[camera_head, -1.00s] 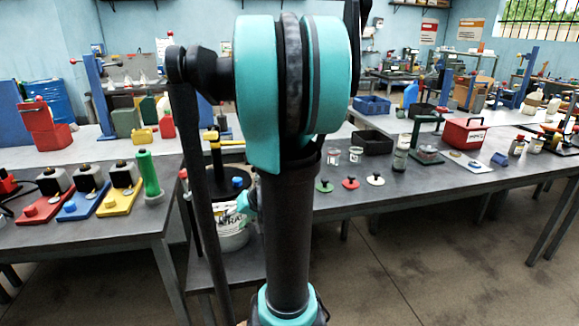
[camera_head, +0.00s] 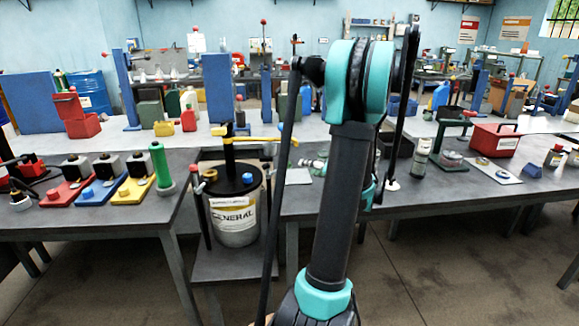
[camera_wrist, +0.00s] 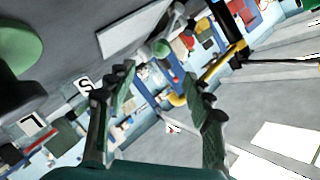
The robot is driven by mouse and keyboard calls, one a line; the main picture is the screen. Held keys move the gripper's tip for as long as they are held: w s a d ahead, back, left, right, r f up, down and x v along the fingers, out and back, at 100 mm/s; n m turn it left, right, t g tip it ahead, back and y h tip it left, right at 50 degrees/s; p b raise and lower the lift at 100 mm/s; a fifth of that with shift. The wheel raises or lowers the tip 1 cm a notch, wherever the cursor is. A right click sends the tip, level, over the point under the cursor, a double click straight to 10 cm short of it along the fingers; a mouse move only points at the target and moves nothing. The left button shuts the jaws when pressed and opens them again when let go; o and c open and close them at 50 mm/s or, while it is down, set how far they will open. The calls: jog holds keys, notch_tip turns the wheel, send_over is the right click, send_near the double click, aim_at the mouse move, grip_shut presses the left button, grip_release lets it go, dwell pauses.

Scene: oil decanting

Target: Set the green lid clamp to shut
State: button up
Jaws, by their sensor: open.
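My gripper (camera_wrist: 160,88) is open and empty in the wrist view, its two dark fingers apart. In the head view my arm hides most of it. I cannot tell for sure which green part is the lid clamp. A green stand (camera_head: 456,123) with a dark top is on the right bench over a jar, well right of my arm. A large green round piece (camera_wrist: 18,48) shows close at the wrist view's upper left.
A black post with a yellow lever (camera_head: 255,139) rises above the drum. A tall green cylinder (camera_head: 160,165) stands on the left bench beside a yellow-based block (camera_head: 135,188). A pale sheet (camera_head: 298,177) lies right of the drum. A red box (camera_head: 497,140) is at right.

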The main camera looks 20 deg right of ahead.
aim_at(291, 165)
jog(key=x, duration=1.3)
jog(key=shift+a, duration=0.15)
grip_shut()
